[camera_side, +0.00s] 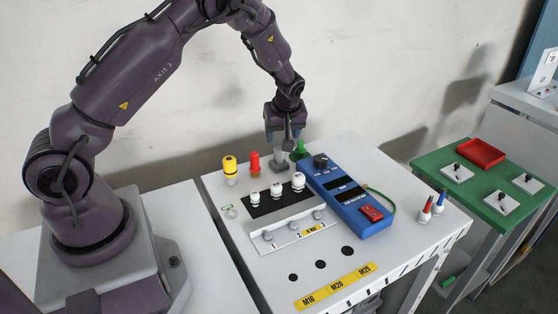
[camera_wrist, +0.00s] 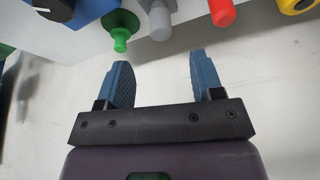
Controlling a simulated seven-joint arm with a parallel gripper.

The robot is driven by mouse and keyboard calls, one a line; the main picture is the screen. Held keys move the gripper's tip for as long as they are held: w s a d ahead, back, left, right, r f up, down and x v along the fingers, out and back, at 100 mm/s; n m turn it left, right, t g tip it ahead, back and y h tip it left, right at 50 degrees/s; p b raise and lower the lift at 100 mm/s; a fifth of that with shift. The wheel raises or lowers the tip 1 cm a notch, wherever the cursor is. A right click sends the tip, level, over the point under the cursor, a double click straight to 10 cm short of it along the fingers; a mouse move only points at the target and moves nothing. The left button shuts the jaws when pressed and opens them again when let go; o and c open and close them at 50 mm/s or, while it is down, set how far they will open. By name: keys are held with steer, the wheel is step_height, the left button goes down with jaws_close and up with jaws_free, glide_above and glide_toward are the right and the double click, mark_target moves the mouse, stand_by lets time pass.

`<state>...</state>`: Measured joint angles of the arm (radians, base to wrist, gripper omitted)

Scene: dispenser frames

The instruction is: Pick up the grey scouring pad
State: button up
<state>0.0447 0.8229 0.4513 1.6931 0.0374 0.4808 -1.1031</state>
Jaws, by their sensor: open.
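I see no flat pad. The only grey candidate is a knob-like grey piece (camera_side: 280,160) in the back row on the white table, between a red piece and a green piece. It also shows at the top of the wrist view (camera_wrist: 159,20), partly cut off by the edge. My gripper (camera_side: 284,138) is over the back of the table, close above the grey piece in the side view. In the wrist view my gripper (camera_wrist: 161,72) has its two blue fingers apart with nothing between them. The grey piece lies beyond the fingertips, in line with the gap.
The green piece (camera_wrist: 121,30) and red piece (camera_wrist: 222,12) flank the grey one closely. A yellow piece (camera_side: 230,168) stands further left. A blue device (camera_side: 345,195) is right of the row. White-topped knobs (camera_side: 276,190) stand in front. A green side table (camera_side: 435,158) is at right.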

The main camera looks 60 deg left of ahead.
mark_target(279, 148)
steer(key=x, duration=1)
steer(key=shift+a, duration=0.1)
steer(key=c, duration=1)
